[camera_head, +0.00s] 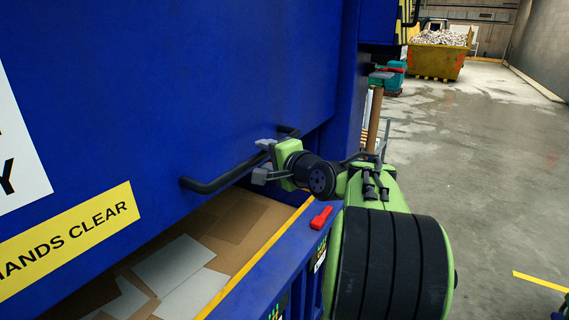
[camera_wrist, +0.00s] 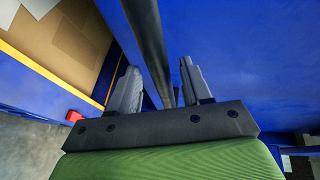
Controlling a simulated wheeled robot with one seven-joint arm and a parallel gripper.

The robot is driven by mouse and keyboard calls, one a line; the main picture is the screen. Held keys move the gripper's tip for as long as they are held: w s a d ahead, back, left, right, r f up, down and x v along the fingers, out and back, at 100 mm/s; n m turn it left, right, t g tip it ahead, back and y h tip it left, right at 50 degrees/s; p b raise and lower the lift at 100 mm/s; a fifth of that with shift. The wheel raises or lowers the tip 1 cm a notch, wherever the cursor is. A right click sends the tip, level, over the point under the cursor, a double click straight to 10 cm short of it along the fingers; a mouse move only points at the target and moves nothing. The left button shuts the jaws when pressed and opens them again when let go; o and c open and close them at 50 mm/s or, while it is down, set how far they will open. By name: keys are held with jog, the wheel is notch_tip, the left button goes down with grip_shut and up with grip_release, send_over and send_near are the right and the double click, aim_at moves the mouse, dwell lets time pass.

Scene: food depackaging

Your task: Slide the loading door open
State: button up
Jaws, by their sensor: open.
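The blue loading door (camera_head: 200,70) fills the left of the head view, with a white sign and a yellow sign on it. A dark bar handle (camera_head: 222,178) runs along its lower part. My gripper (camera_head: 260,160) is at the handle, its fingers apart. In the wrist view the handle (camera_wrist: 152,45) passes between the two open fingers of my gripper (camera_wrist: 158,88). I cannot tell whether a finger touches it. The door is raised above the opening below it, where cardboard and pale sheets show.
Below the door, the opening (camera_head: 205,255) has a yellow front edge (camera_head: 255,258). A red part (camera_head: 321,217) sits on the blue front beside my arm. Grey floor (camera_head: 480,190) is clear to the right. A yellow skip (camera_head: 437,60) full of waste stands far back.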

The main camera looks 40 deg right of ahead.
jog(key=b+v, duration=0.1)
jog(key=v, duration=1.3)
jog(key=shift+b, duration=0.3)
jog(key=shift+w, duration=0.15)
jog(key=s+a+f+n+g+y+b, duration=0.1)
jog(key=a+f+n+g+y, duration=0.15)
jog(key=a+f+n, duration=0.6)
jog(key=s+a+f+n+g+y+b, duration=0.1)
jog(key=a+f+n+g, duration=0.4)
jog(key=a, duration=0.7)
jog(key=s+a+f+n+g+h, duration=0.1)
jog(key=s+a+f+n+g, duration=0.1)
jog(key=s+f+n, duration=0.3)
jog(key=s+f, duration=0.3)
jog(key=s, duration=0.2)
jog(key=shift+a+f+g+b, duration=0.25)
jog(key=shift+f+g+b, duration=0.05)
jog(key=shift+f+g, duration=0.05)
jog(key=shift+s+d+h, duration=0.1)
jog(key=shift+h, duration=0.15)
